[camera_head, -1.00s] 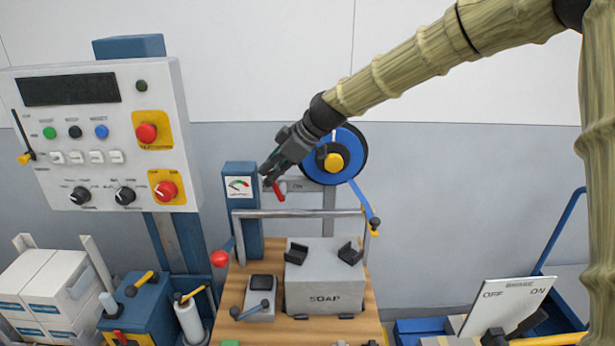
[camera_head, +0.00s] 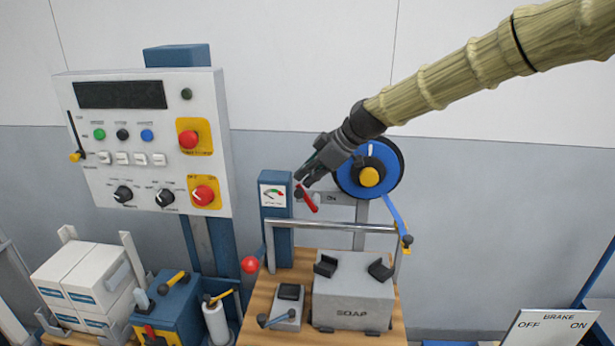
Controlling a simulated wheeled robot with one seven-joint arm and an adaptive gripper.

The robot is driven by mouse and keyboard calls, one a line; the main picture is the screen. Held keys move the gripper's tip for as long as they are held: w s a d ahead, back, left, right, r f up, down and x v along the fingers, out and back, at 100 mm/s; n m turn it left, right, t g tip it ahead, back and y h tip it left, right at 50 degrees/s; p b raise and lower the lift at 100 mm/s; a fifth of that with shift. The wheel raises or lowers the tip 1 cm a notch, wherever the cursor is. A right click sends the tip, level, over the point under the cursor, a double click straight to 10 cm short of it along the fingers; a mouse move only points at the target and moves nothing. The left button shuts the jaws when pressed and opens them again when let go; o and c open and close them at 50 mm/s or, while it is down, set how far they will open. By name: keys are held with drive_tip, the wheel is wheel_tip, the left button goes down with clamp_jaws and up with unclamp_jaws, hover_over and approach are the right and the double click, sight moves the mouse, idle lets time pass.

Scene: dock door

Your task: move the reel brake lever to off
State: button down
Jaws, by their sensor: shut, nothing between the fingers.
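The red reel brake lever (camera_head: 309,200) is in front of a grey plate (camera_head: 339,198) marked "ON", just left of the blue reel (camera_head: 386,165). Its red handle slants down to the right. My gripper (camera_head: 302,180) comes in from the upper right, past the reel. It is shut and empty, with its fingertips at the lever's upper end. Whether they touch the lever cannot be told. The "OFF" end of the plate is not visible, perhaps hidden behind my gripper.
A blue gauge post (camera_head: 276,235) stands close left of the lever. Below are a metal rail (camera_head: 330,227), a red-knobbed lever (camera_head: 250,264) and a grey SOAP box (camera_head: 353,300). A control panel (camera_head: 150,140) is at left. A "BRAKE OFF ON" sign (camera_head: 550,326) is at lower right.

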drive_tip(key=a+r+b+v, duration=0.1)
drive_tip(key=b+v, duration=0.1)
drive_tip(key=v, duration=1.2)
drive_tip(key=shift+w+a, duration=0.1)
drive_tip(key=shift+f, duration=0.1)
